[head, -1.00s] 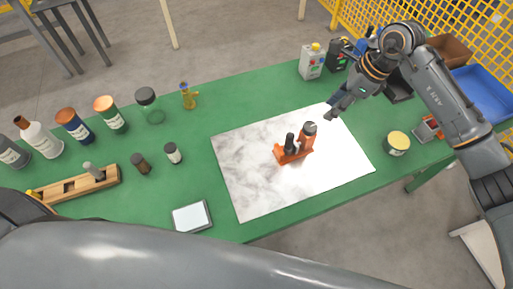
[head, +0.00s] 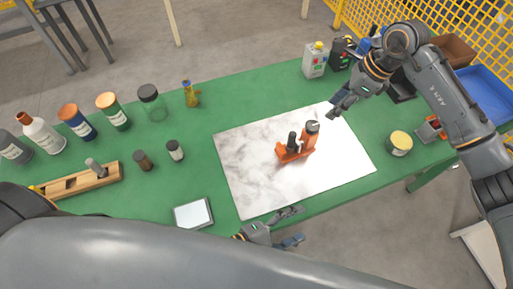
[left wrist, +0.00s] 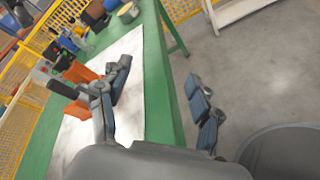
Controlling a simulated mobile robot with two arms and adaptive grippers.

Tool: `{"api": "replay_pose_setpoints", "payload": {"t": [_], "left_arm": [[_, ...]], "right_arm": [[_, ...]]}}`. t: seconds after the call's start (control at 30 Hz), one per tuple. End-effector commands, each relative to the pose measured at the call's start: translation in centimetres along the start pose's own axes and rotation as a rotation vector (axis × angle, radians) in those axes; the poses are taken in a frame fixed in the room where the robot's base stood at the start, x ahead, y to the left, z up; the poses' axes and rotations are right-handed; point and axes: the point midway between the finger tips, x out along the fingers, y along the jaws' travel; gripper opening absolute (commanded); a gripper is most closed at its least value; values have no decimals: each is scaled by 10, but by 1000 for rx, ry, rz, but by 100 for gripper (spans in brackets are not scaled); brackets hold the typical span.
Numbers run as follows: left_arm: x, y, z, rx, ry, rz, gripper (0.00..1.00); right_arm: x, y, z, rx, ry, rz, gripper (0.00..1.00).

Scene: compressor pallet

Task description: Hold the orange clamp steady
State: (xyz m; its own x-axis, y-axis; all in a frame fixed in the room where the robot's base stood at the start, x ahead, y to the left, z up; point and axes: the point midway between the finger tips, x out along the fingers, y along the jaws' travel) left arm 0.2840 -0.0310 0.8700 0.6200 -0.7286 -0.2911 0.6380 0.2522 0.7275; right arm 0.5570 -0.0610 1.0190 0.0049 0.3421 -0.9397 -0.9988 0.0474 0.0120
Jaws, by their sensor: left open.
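The orange clamp (head: 291,153), with black and grey upright parts, stands on the white marbled board (head: 245,185). It also shows in the left wrist view (left wrist: 79,72), partly hidden behind one finger of my left gripper. My left gripper (head: 299,225) is open and empty at the front edge of the table, below the clamp in the head view and apart from it. Its spread fingers also show in the left wrist view (left wrist: 158,74). My right gripper (head: 336,106) hangs over the far right corner of the board, apart from the clamp. Its finger gap is unclear.
A tablet-like device (head: 193,214) lies left of my left gripper. A yellow-topped tin (head: 399,143) stands right of the board. Bottles, jars and a wooden holder (head: 68,188) fill the table's left. A blue bin (head: 480,95) is at far right. The board around the clamp is clear.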

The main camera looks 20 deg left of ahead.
Motion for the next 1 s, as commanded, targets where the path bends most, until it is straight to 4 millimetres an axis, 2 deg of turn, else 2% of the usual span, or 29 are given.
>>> {"api": "replay_pose_setpoints", "payload": {"t": [0.03,0.2,0.4,0.5,0.6,0.73,0.87,1.0], "left_arm": [[1,12,-19,-67,2,-13,64],[0,58,-75,-360,28,-46,64],[-5,118,-123,-659,67,-53,64],[-8,140,-136,-760,80,-49,64],[-10,154,-143,-827,87,-45,64],[-8,161,-147,-864,91,-42,64],[7,161,-148,-869,89,-41,64],[33,159,-149,-867,88,-41,64]], "right_arm": [[0,0,0,0,0,0,38],[0,0,0,0,0,0,38],[0,0,0,0,0,0,38],[0,0,0,0,0,0,38],[0,0,0,0,0,0,38],[0,0,0,0,0,0,38],[0,0,0,0,0,0,38],[0,0,0,0,0,0,38]]}}
